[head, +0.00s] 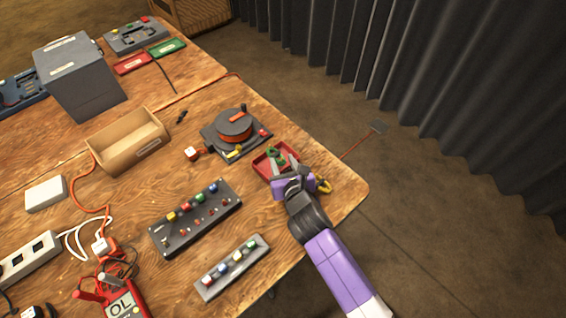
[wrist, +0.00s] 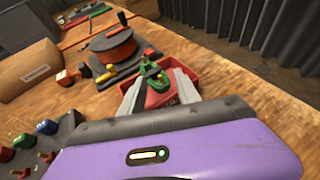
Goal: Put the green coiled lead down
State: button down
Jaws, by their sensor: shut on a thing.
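The green coiled lead (head: 272,152) is at the tips of my gripper (head: 284,166), over the small red tray (head: 260,166) near the table's right corner. In the wrist view the green lead (wrist: 148,68) shows between the two pale fingers of my gripper (wrist: 157,84), with the red tray (wrist: 196,93) around and below it. My gripper is shut on the lead. I cannot tell whether the lead touches the tray floor. The near side of the tray is hidden by my gripper in the head view.
A yellow coil (head: 325,186) lies beside my gripper at the table edge. A dark reel unit with an orange drum (head: 234,128) stands left of the tray. A button panel (head: 196,216) and a smaller strip (head: 233,267) lie nearer. The wooden table (head: 300,228) is bare between them.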

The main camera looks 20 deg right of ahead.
jog(key=shift+f, duration=0.25)
jog(key=c, duration=0.8)
grip_release()
jog(key=shift+c, duration=0.2)
jog(key=shift+r, duration=0.35)
jog(key=v, duration=1.2)
jog(key=shift+f, duration=0.1)
